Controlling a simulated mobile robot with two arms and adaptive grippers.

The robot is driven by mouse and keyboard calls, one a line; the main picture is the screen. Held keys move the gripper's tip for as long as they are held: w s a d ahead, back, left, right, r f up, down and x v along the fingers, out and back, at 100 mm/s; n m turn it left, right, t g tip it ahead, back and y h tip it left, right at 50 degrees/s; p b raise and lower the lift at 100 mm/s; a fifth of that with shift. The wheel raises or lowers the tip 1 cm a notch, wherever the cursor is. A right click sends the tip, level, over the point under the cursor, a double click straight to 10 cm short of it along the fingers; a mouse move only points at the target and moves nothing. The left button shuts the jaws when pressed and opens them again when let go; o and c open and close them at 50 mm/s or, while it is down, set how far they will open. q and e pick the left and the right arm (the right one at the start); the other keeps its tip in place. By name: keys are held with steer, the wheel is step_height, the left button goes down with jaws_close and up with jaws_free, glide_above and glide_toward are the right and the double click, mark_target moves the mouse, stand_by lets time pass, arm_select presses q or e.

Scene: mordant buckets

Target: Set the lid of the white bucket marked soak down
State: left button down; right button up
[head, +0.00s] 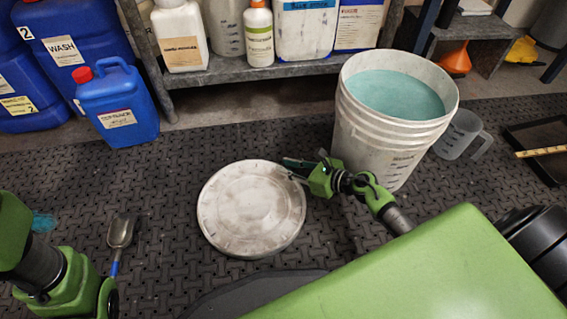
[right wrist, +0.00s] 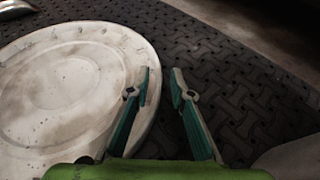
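The white bucket (head: 378,148), open and filled with blue-green liquid, stands upright on the dark mat; I cannot read a soak marking on it. A round, stained white lid (head: 251,210) lies flat on the mat left of the bucket. The lid also fills the left of the right wrist view (right wrist: 65,85). My right gripper (head: 291,168) is at the lid's upper right edge.
A metal scoop (head: 121,232) with a blue handle lies left of the lid. A clear measuring jug (head: 461,136) stands right of the bucket. Blue jugs (head: 118,106) and a shelf (head: 250,68) with containers line the back.

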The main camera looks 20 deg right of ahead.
steer(key=p+v, duration=0.4)
steer(key=v, duration=0.6)
steer(key=shift+r, duration=0.2)
